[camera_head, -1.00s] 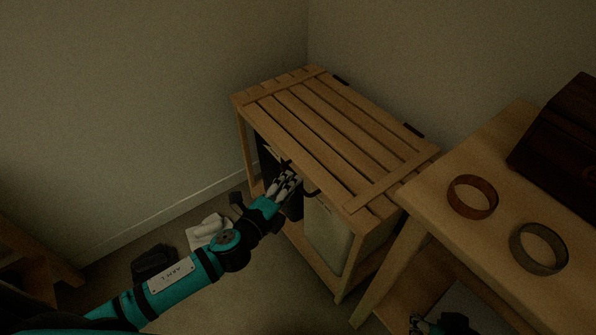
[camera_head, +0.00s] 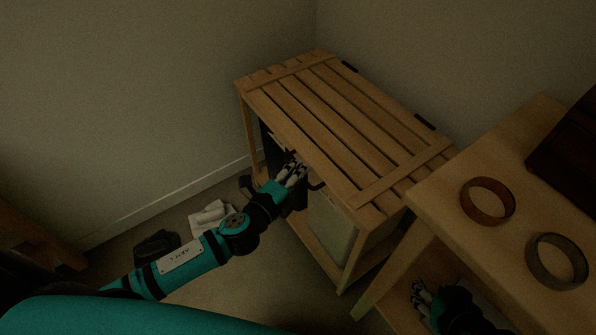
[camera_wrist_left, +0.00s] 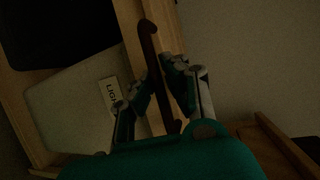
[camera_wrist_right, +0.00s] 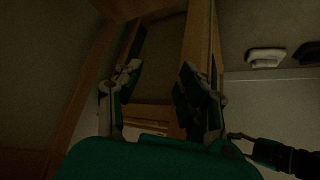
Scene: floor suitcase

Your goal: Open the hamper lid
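The hamper is a wooden frame with a slatted lid (camera_head: 340,125), which lies flat and closed. A dark handle (camera_head: 315,186) sticks out at the lid's front edge. My left gripper (camera_head: 299,166) is at that front edge. In the left wrist view the handle (camera_wrist_left: 149,42) runs between the two fingers of my left gripper (camera_wrist_left: 168,72), which stand apart; I cannot tell whether either touches it. A pale bin (camera_head: 330,228) stands inside the hamper; its label shows in the left wrist view. My right gripper (camera_wrist_right: 156,78) is open and empty, low beside the table.
A wooden table (camera_head: 450,200) stands close to the hamper's right, with a brown ring (camera_head: 488,201), a grey ring (camera_head: 557,261) and a dark box (camera_head: 570,150) on it. Walls are behind. White cloth (camera_head: 211,216) and a dark item (camera_head: 157,245) lie on the floor.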

